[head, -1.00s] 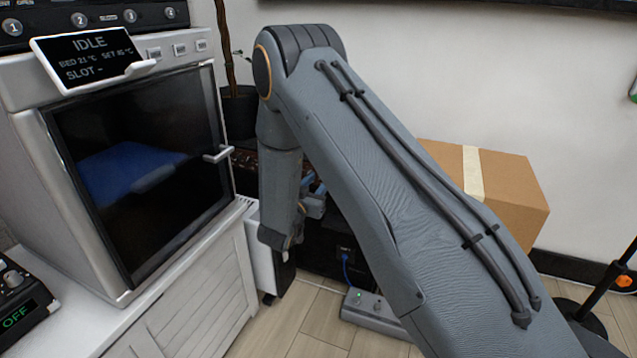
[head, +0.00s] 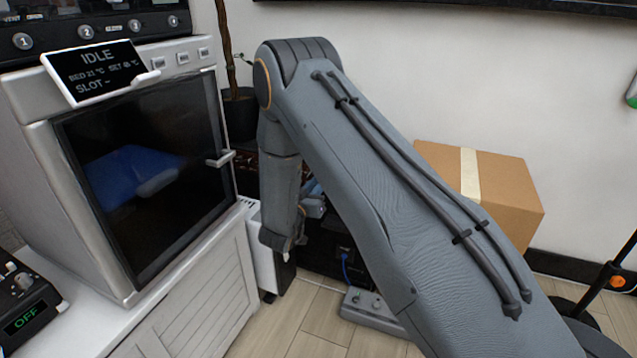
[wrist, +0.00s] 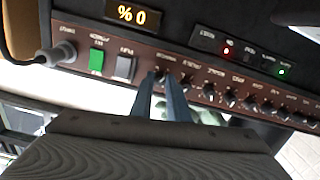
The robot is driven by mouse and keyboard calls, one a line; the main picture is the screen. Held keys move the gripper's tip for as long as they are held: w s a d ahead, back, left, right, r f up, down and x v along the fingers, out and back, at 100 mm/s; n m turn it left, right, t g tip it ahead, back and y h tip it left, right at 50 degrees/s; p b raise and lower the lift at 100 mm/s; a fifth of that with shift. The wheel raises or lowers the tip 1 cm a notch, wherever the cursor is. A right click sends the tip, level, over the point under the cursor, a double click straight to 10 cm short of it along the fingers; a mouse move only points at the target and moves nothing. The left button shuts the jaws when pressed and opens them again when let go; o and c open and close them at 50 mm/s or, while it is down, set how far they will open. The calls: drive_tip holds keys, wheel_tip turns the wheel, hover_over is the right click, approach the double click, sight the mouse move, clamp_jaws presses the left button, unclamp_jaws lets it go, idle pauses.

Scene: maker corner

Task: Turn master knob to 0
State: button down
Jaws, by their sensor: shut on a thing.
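In the wrist view a brown control panel (wrist: 225,75) appears upside down, with a row of dark knobs. My gripper (wrist: 167,82) has its two narrow blue-grey fingers close together on one dark knob (wrist: 159,76) near the left end of this row. The fingers partly cover that knob, and its label is too blurred to read with certainty. In the head view my arm hides most of the panel and the fingertips.
A green switch (wrist: 96,61) and a plugged cable (wrist: 55,54) sit left of the knob; more knobs (wrist: 268,107) run right. In the head view, an oven-like machine (head: 140,190) stands left, a cardboard box (head: 505,190) right, and a grey power strip (head: 372,310) lies on the floor.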

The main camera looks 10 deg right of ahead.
drive_tip(key=c, duration=1.7)
unclamp_jaws()
drive_tip(key=shift+s, duration=0.1)
drive_tip(key=shift+p+v, duration=0.95)
drive_tip(key=shift+v, duration=2.95)
